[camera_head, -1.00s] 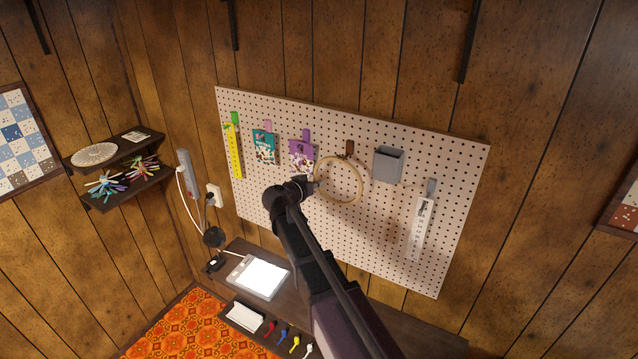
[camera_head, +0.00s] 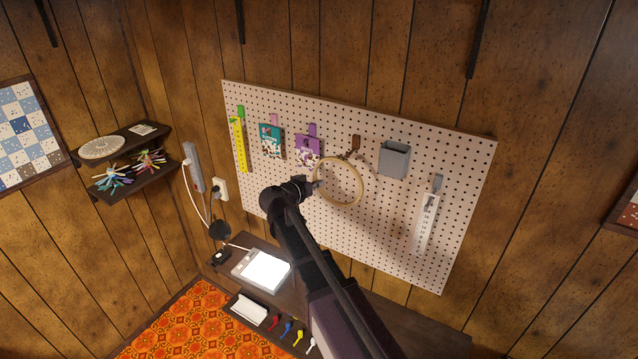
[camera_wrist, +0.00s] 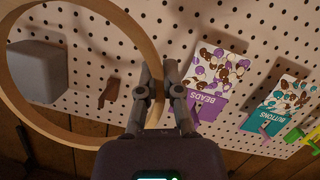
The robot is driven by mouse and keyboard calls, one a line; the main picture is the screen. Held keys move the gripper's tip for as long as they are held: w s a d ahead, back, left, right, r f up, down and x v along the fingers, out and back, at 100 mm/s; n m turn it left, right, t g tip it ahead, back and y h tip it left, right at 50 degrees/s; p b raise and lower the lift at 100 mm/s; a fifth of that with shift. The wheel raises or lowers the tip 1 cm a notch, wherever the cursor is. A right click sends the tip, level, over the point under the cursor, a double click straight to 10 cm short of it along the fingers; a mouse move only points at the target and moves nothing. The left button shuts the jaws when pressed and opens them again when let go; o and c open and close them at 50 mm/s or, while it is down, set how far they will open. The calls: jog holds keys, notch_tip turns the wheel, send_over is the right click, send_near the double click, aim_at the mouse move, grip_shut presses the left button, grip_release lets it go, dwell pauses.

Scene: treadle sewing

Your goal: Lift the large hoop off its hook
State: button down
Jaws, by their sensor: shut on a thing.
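The large hoop (camera_head: 361,190) is a pale wooden ring in front of the pegboard. In the wrist view the hoop (camera_wrist: 95,142) fills the left side, close to the camera. My gripper (camera_wrist: 158,76) is shut on the hoop's rim, at its left side as the head view has it; there my gripper (camera_head: 314,185) is small and partly hidden by the wrist. The brown hook (camera_head: 355,143) is on the pegboard, just above the hoop. In the wrist view the hook (camera_wrist: 110,92) shows through the ring, and the rim appears apart from it.
A purple bead packet (camera_head: 308,150) and a teal button packet (camera_head: 271,141) hang left of the hoop. A grey bin (camera_head: 394,160) is at its right. A white ruler (camera_head: 427,222) hangs farther right. The pegboard (camera_head: 345,245) below the hoop is bare.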

jog(key=shift+s+a, duration=0.4)
jog(key=shift+s, duration=0.15)
jog(key=shift+f, duration=0.2)
